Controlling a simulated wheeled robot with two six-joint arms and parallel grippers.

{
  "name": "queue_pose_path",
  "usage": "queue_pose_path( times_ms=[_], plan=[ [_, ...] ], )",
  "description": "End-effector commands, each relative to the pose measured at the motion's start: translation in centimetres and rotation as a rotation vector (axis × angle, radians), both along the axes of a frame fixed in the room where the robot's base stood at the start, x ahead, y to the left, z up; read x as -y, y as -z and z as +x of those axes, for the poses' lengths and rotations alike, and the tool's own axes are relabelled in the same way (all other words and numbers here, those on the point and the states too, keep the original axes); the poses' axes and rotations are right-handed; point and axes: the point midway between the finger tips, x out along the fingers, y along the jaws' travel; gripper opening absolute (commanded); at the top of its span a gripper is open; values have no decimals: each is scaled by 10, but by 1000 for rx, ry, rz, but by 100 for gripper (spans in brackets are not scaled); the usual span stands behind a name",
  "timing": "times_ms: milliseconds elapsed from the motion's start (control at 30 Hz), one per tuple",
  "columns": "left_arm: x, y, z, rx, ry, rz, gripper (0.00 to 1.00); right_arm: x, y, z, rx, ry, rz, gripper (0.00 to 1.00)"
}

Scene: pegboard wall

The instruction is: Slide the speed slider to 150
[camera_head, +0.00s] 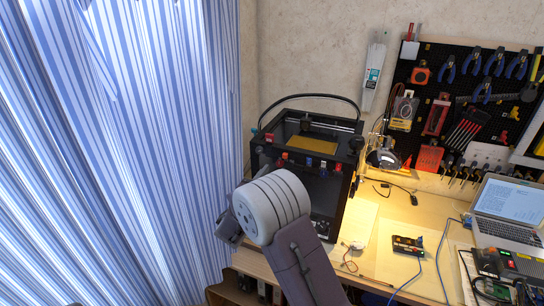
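I cannot make out a speed slider or a 150 mark in the head view. A black box-shaped machine that looks like a 3D printer (343,143) stands on the bench near the middle. It has a yellow plate inside and small red and blue parts along its front. My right arm comes up from the bottom in front of it, and its pale rounded joint hides the machine's lower left front. My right gripper (229,228) is a small grey shape left of that joint, beside the curtain. Its fingers are too hidden to read. My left gripper is out of view.
A blue-striped curtain (120,130) fills the left side. A pegboard (455,57) with pliers and other tools hangs at the upper right. An open laptop (508,212), circuit boards and cables crowd the bench's right end. Some bare wood shows right of the machine.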

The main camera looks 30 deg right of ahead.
Motion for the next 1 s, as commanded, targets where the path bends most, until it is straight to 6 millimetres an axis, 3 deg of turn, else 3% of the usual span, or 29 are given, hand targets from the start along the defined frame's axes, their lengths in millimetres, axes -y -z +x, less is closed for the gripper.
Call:
queue_pose_path(
  times_ms=[400,767,800,933,1000],
  plan=[
    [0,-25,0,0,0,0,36,59,-1,48,0,4,4,38],
    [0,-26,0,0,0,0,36,68,1,57,-1,1,2,38],
    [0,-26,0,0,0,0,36,68,1,57,-1,1,2,35],
    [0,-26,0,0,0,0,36,68,1,57,0,2,3,0],
    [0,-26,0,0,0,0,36,68,1,57,0,2,3,0]
  ],
)
